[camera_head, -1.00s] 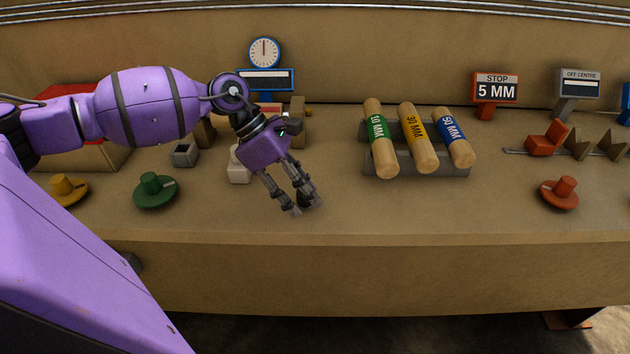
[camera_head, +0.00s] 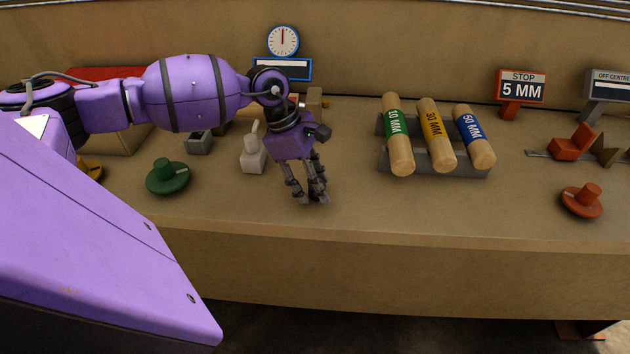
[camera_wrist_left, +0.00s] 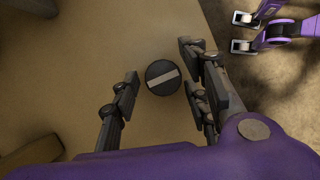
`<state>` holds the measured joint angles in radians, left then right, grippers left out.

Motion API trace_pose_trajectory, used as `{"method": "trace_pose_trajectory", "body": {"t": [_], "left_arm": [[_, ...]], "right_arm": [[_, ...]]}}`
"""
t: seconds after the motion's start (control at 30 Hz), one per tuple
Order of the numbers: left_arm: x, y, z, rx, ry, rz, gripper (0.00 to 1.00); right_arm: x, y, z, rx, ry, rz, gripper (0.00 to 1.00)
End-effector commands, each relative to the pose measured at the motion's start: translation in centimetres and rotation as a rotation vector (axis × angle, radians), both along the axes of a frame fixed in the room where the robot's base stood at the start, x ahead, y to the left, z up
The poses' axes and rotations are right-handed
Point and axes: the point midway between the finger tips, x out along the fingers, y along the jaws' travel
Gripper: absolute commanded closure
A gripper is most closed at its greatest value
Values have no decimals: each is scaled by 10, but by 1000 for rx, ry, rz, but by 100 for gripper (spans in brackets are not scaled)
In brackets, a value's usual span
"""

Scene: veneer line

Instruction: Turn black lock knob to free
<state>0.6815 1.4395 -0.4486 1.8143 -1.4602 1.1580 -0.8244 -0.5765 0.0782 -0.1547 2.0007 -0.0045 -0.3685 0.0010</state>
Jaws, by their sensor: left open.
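The round black knob (camera_wrist_left: 163,77) with a pale bar across its top lies in the left wrist view, between and beyond the fingertips. The bar runs slantwise in that picture. My left gripper (camera_head: 312,198) points down above the front part of the bench in the head view, and it hides the knob there. In the left wrist view, the left gripper (camera_wrist_left: 160,92) is open, with one finger left of the knob and two right of it. I see no contact with the knob. My right gripper is not in view.
A green knob (camera_head: 168,177) and a pale block-shaped switch (camera_head: 253,155) stand left of the gripper. Labelled wooden rollers (camera_head: 436,135) rest on a grey rack to its right. A red knob (camera_head: 582,201) is farther right. The bench's front edge (camera_head: 400,236) is close to the gripper.

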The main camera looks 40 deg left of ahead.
Motion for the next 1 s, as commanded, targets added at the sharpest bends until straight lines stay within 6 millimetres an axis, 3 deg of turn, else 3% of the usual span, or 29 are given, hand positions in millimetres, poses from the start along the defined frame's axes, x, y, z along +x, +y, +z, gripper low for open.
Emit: {"method": "trace_pose_trajectory", "body": {"t": [0.1,0.4,0.77,1.0], "left_arm": [[0,0,0,0,0,0,58],[1,0,1,0,-3,1,97],[2,2,2,3,-8,56,99],[1,2,4,0,-11,210,99]], "right_arm": [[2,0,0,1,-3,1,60],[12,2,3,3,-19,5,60],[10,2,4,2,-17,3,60],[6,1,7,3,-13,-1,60]]}}
